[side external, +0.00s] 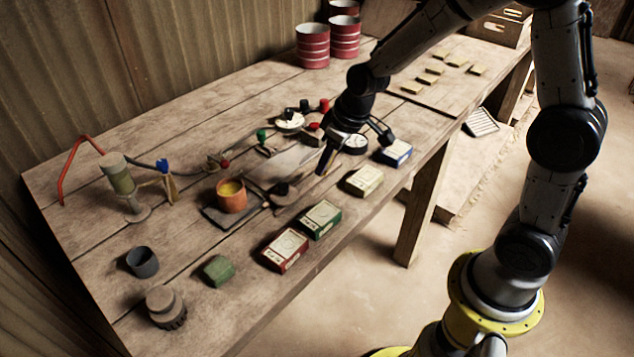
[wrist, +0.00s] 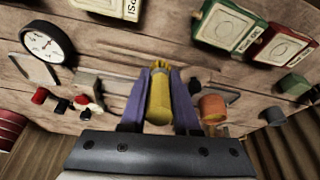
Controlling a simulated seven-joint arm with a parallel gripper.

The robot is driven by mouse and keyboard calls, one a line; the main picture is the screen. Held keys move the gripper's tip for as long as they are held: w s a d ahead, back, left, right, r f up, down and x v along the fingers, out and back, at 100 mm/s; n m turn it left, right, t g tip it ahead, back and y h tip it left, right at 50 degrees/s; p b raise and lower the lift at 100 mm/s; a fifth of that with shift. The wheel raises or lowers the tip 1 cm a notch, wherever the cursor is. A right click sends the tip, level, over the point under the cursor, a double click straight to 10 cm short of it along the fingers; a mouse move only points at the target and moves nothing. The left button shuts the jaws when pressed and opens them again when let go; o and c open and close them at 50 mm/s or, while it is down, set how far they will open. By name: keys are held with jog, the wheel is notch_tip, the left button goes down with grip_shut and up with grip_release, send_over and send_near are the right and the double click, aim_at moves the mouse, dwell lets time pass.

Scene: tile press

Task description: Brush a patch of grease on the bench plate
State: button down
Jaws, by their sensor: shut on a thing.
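My gripper (side external: 352,146) is over the middle of the bench, its fingers pointing down. In the wrist view, its two purple fingers (wrist: 160,98) are closed on a yellow cylinder (wrist: 159,97), which looks like the brush handle. An orange pot (side external: 231,197) with yellow contents stands farther left on a dark plate; the pot also shows in the wrist view (wrist: 213,108).
Boxes in red (side external: 284,250), green (side external: 320,219), cream (side external: 365,181) and blue (side external: 396,153) line the front edge. A round dial (side external: 355,144) is close to the gripper. Red drums (side external: 313,46) stand behind. A grey cup (side external: 142,262) is at front left.

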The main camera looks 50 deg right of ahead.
jog(key=shift+w+m+h, duration=0.3)
jog(key=shift+w+m, duration=0.15)
jog(key=shift+m, duration=0.35)
jog(key=shift+d, duration=0.1)
jog(key=shift+s+r, duration=0.15)
jog(key=w+a+r+y, duration=0.1)
jog(key=w+a+r, duration=0.25)
jog(key=w, duration=0.25)
jog(key=w+a+r+y, duration=0.1)
jog(key=w+a+r, duration=0.25)
jog(key=w, duration=0.25)
jog(key=shift+g, duration=0.3)
jog(key=shift+s+d+x, duration=0.15)
jog(key=shift+s+x, duration=0.05)
jog(key=shift+x, duration=1.05)
jog(key=shift+s+d+x, duration=0.1)
jog(key=shift+s+x, duration=0.1)
jog(key=shift+x, duration=1)
jog(key=shift+f, duration=0.15)
